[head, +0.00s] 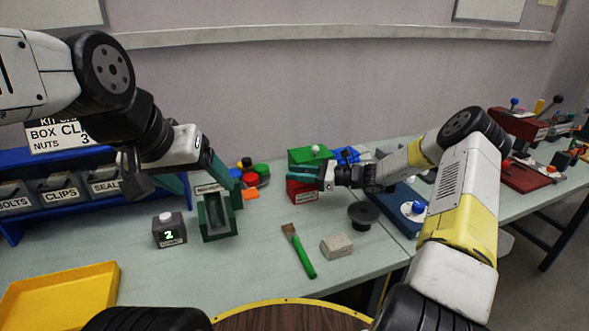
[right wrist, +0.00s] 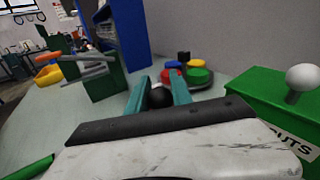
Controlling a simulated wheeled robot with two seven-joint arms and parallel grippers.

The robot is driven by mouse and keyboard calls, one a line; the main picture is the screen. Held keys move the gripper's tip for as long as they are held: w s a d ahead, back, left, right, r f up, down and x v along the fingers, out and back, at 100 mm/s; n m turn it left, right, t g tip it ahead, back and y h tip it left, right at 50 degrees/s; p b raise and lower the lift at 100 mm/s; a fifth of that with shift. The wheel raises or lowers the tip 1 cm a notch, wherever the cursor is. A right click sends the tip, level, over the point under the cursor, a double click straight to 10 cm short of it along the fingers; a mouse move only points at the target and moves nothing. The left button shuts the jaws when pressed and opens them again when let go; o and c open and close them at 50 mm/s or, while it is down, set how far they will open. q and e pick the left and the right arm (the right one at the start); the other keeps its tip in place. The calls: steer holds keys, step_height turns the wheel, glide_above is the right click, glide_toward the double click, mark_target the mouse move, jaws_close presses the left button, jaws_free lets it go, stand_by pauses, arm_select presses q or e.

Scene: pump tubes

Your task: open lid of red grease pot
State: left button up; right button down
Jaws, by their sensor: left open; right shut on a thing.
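The red grease pot (head: 302,193) appears as a small red box with a white label, in the middle of the bench in the head view. My right gripper (head: 303,173) is just over its top, with the fingers pointing left. In the right wrist view, its teal fingers (right wrist: 160,95) are shut on a black round knob (right wrist: 158,98). The fingers hide the pot's top, so I cannot tell whether the lid is seated or raised. The pot's body is hidden in the wrist view. My left gripper (head: 198,177) is open, above the green fixture (head: 218,222) at the left.
A green box with a white knob (head: 308,157) stands behind the pot; it also shows in the right wrist view (right wrist: 270,105). Coloured caps (head: 262,170) lie to the left. A brush (head: 300,252), a beige block (head: 337,245) and a black spool (head: 363,213) lie in front.

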steer(key=m+h, duration=0.1)
steer(key=w+r+m+g, duration=0.1)
steer(key=shift+w+a+r+m+h, duration=0.25)
steer(key=shift+w+m+h, duration=0.05)
steer(key=shift+h, duration=0.1)
steer(key=shift+w+a+r+m+g+h, duration=0.2)
steer(key=shift+w+m+g+h, duration=0.35)
steer(key=shift+m, duration=0.25)
